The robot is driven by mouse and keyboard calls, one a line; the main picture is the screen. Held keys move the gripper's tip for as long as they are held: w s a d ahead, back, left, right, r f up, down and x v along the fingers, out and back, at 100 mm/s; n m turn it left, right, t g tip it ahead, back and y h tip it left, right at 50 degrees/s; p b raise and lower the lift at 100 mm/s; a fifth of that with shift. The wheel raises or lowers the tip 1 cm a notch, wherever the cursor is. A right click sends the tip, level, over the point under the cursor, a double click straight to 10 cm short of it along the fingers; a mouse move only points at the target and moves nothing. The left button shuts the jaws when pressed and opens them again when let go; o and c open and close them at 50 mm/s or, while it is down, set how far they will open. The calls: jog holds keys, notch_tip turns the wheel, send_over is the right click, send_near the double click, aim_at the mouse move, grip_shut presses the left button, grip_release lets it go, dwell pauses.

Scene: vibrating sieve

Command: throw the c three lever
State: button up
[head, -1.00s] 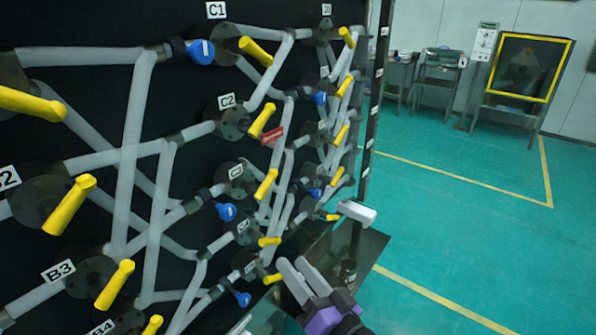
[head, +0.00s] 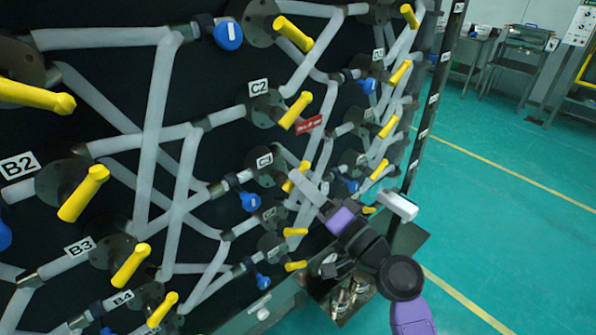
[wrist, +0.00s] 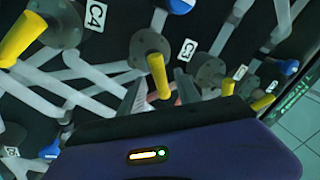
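The C3 lever (head: 289,186) is yellow, on a dark round flange beside its label (head: 264,159), below the C2 lever (head: 296,110). In the wrist view my gripper (wrist: 158,94) has one finger on each side of the lever's lower end. I see no closed grip; contact cannot be told.
A dark panel of grey pipes carries more yellow levers and blue valves. A red tag (head: 309,124) hangs near C2. A metal tray (head: 408,248) juts out below right. Green floor at right is free.

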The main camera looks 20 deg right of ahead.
jog(key=shift+x, duration=1.3)
jog(key=shift+a, duration=0.1)
grip_shut()
jog(key=shift+f+m+p, duration=0.1)
jog(key=shift+m+p, duration=0.25)
jog(key=shift+m, duration=0.05)
jog(key=m+h+p, duration=0.1)
jog(key=m, duration=0.2)
jog(key=shift+f+m+h, duration=0.15)
jog(key=shift+m+h, duration=0.15)
jog(key=m+p, duration=0.1)
jog(key=m, duration=0.1)
jog(key=m+h+p, duration=0.1)
jog(key=m, duration=0.1)
jog(key=shift+f, duration=0.25)
jog(key=m+p, duration=0.1)
jog(key=m+h+p, duration=0.1)
jog(key=m+p, duration=0.2)
jog(key=m, duration=0.1)
jog(key=shift+f, duration=0.35)
jog(key=shift+a+f+m+g+h+p, duration=0.15)
jog(key=shift+m+h+p, duration=0.15)
jog(key=shift+m+p, duration=0.45)
jog(key=shift+a+f+m+g+h+p, duration=0.1)
jog(key=shift+f+m+g+h+p, duration=0.15)
jog(key=shift+m+p, duration=0.5)
